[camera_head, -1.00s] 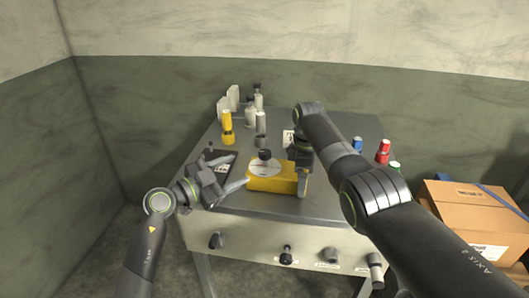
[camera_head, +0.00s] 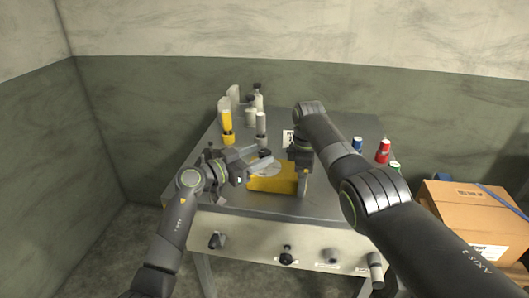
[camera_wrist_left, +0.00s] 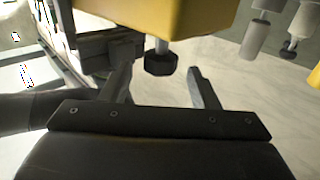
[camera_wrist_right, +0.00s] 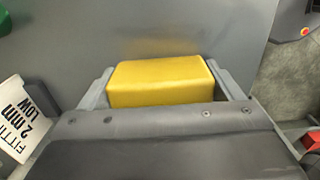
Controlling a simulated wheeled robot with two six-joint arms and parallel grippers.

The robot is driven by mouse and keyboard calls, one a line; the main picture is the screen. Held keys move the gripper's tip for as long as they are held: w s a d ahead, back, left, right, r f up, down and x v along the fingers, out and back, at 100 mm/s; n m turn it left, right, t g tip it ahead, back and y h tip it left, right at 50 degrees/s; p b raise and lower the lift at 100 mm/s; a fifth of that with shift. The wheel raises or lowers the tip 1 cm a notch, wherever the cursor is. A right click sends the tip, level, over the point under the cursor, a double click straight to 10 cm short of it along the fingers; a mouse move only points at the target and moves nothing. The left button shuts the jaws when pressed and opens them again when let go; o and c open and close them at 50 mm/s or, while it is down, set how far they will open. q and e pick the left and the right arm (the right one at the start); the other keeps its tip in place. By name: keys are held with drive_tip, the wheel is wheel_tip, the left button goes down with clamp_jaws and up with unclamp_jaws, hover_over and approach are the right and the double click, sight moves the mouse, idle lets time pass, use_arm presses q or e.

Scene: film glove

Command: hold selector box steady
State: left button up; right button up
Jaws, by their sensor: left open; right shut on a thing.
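The yellow selector box (camera_head: 268,186) sits on the grey table near its front edge, with a pale disc on top. It also shows in the right wrist view (camera_wrist_right: 160,82), between the fingers of my right gripper (camera_wrist_right: 163,90), which is shut on its sides. In the head view the right gripper (camera_head: 303,178) stands at the box's right end. My left gripper (camera_head: 258,160) is open at the box's left side, near the black knob (camera_wrist_left: 160,63). In the left wrist view the knob lies between and beyond the open fingertips (camera_wrist_left: 158,75), with no visible contact.
A yellow cylinder (camera_head: 227,122) and several grey cylinders stand at the back left. Red (camera_head: 383,151), blue (camera_head: 357,144) and green pieces stand at the right. A cardboard box (camera_head: 475,210) is right of the table. Knobs stick out of the front panel.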

use_arm(q)
drive_tip(key=shift+x, duration=1.45)
drive_tip(key=c, duration=1)
drive_tip(key=shift+o, duration=0.2)
drive_tip(key=shift+d+f+n+t+y, duration=0.1)
drive_tip(key=shift+n+t+y, duration=0.6)
drive_tip(key=shift+t, duration=0.1)
drive_tip(key=shift+n+t+y, duration=1.4)
drive_tip(key=shift+n+y, duration=0.1)
drive_tip(key=shift+y, duration=0.7)
drive_tip(key=o, duration=1)
drive_tip(key=shift+c, duration=0.2)
drive_tip(key=shift+s, duration=0.1)
